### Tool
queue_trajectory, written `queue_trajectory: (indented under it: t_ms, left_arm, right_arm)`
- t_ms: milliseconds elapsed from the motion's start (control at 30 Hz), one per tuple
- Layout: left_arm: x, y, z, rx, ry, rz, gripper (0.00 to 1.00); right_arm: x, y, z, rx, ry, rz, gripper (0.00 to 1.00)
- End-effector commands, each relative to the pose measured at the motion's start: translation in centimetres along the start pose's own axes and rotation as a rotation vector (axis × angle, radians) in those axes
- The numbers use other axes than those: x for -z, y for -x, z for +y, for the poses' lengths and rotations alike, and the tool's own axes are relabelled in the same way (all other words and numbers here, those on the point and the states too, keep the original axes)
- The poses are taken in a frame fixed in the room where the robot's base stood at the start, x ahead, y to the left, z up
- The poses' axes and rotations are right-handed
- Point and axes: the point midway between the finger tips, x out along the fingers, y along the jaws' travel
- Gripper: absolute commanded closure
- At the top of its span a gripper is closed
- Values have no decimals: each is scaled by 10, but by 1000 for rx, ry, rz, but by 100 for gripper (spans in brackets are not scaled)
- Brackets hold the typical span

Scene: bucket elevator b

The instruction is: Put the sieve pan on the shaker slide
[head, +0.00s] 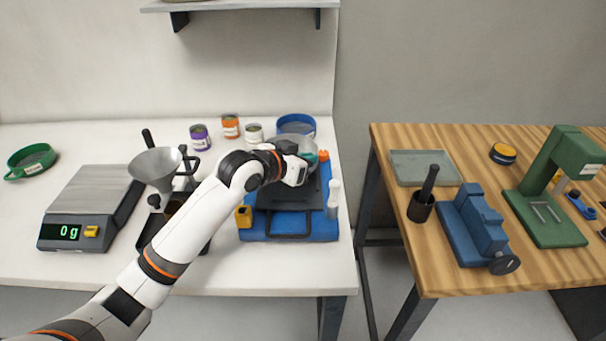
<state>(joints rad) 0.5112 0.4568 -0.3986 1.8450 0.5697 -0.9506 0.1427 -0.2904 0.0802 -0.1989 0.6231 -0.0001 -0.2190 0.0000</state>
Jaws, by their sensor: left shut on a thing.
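My left gripper (313,158) is over the back of the blue shaker (325,226), shut on a silver-grey round pan, which I take to be the sieve pan (299,142). My wrist and gripper hide part of the pan. The shaker's dark slide (301,196), with a black handle loop at its front, lies below and in front of the pan. I cannot tell whether the pan touches the slide. My right gripper is not in view.
A blue round pan (296,124) and several cans stand behind the shaker. A white bottle (334,198) is at its right. A funnel (155,167), a scale (90,205) reading 0 g and a green pan (31,160) are left. A wooden bench (440,262) holds tools at right.

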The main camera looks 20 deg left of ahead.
Motion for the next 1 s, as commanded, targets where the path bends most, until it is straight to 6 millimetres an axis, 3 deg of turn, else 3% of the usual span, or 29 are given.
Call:
queue_trajectory:
  t_ms: [200,400,667,700,800,1000]
  left_arm:
    - [21,-9,1,0,0,-1,100]
    - [46,-20,2,-1,0,1,100]
    - [50,-23,2,-1,-1,-2,100]
    - [51,-23,2,0,-1,-1,89]
    - [51,-23,2,0,-1,-1,72]
    - [51,-23,2,0,-1,-1,71]
  right_arm:
    - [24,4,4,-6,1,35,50]
    - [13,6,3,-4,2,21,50]
    - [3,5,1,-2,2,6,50]
    - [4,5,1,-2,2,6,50]
    - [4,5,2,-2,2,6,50]
    - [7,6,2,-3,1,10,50]
